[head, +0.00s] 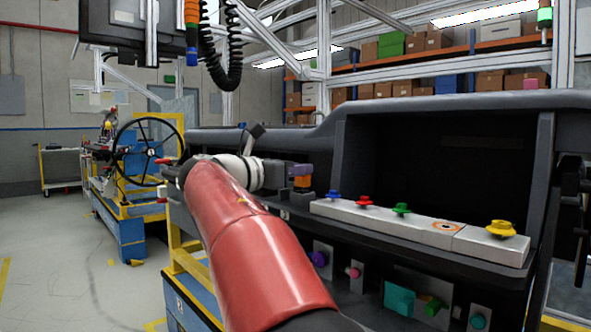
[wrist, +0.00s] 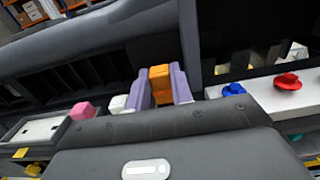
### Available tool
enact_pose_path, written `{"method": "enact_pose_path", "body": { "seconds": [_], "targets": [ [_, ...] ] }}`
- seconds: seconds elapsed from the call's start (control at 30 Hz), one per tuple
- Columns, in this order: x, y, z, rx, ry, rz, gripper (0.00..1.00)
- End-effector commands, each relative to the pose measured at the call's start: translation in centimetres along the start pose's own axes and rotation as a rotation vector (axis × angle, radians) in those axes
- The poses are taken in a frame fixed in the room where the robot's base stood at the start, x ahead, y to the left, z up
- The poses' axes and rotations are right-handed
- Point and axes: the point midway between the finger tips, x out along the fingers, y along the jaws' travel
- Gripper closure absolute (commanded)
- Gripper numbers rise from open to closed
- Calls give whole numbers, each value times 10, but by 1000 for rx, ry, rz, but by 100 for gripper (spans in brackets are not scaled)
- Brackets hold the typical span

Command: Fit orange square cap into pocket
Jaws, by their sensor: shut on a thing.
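My gripper (head: 301,178) is shut on the orange square cap (head: 302,183) in front of the dark dashboard, left of the white button strip. In the wrist view the cap (wrist: 160,82) sits between the two purple-grey fingers of my gripper (wrist: 161,88). The cap is held up, and no contact with the dashboard shows. I cannot make out which opening is the square pocket. The white strip (head: 365,216) has an orange-ringed spot (head: 446,227) without a button on it.
Blue (head: 333,195), red (head: 363,201), green (head: 401,209) and yellow (head: 500,228) buttons stand on the strip. Below are purple (head: 319,259), pink and teal (head: 398,298) parts. A pink block (wrist: 82,110) shows in the wrist view. The dashboard shell (head: 380,110) rises behind.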

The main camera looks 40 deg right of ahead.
Motion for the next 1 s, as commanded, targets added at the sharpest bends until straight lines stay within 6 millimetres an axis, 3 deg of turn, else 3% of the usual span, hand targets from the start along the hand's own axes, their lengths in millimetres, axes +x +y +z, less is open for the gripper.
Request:
{"method": "enact_pose_path", "body": {
  "seconds": [1.0],
  "targets": [
    [0, 0, -25, 0, 0, 0, 99]
  ]
}}
